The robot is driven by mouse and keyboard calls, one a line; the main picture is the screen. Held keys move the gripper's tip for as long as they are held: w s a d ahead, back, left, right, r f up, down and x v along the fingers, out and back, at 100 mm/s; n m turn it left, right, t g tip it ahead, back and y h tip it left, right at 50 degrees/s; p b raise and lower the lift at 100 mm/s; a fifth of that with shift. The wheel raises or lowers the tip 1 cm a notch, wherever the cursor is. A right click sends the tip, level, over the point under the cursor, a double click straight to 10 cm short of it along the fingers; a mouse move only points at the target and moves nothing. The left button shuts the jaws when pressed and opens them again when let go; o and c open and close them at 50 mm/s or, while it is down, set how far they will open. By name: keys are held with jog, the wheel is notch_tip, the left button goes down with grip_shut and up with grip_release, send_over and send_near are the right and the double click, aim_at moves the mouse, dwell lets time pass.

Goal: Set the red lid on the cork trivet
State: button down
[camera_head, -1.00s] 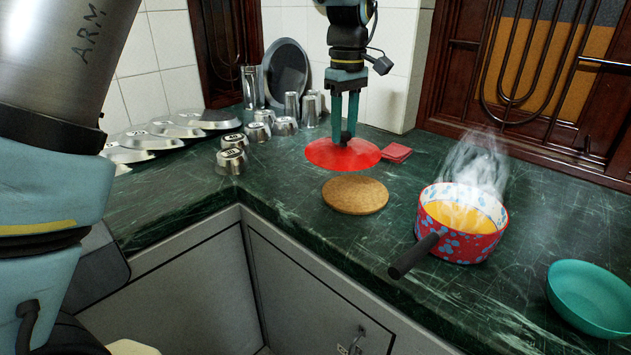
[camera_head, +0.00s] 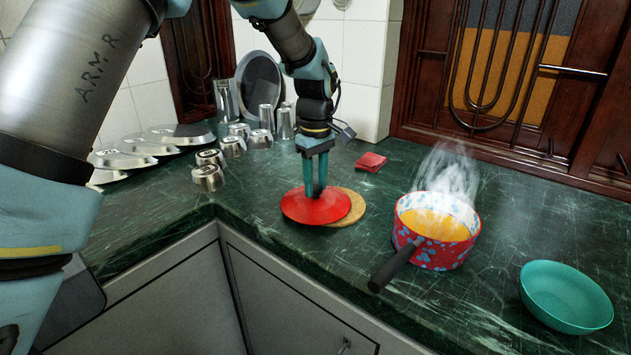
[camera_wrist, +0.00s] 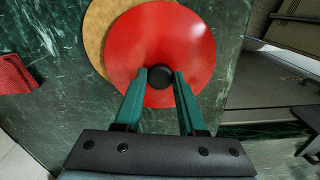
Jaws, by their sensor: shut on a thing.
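The red lid (camera_head: 312,207) is round with a black knob, and it also fills the middle of the wrist view (camera_wrist: 160,40). My gripper (camera_head: 316,192) points down and is shut on the lid's knob; its two green fingers flank the black knob in the wrist view (camera_wrist: 161,78). The cork trivet (camera_head: 353,207) lies on the green counter. The lid covers much of the trivet and overhangs it to the left in the head view. In the wrist view the trivet (camera_wrist: 97,38) shows past the lid's upper left. I cannot tell whether lid and trivet touch.
A red patterned pot (camera_head: 440,250) of steaming orange liquid stands to the right, its dark handle (camera_head: 392,268) pointing front-left. A teal bowl (camera_head: 566,297) is further right. Folded red cloth (camera_head: 371,161) lies behind the trivet. Steel cups (camera_head: 208,178) and plates stand at the back left.

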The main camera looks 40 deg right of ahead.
jog(key=shift+f, duration=0.15)
jog(key=c, duration=0.5)
grip_release()
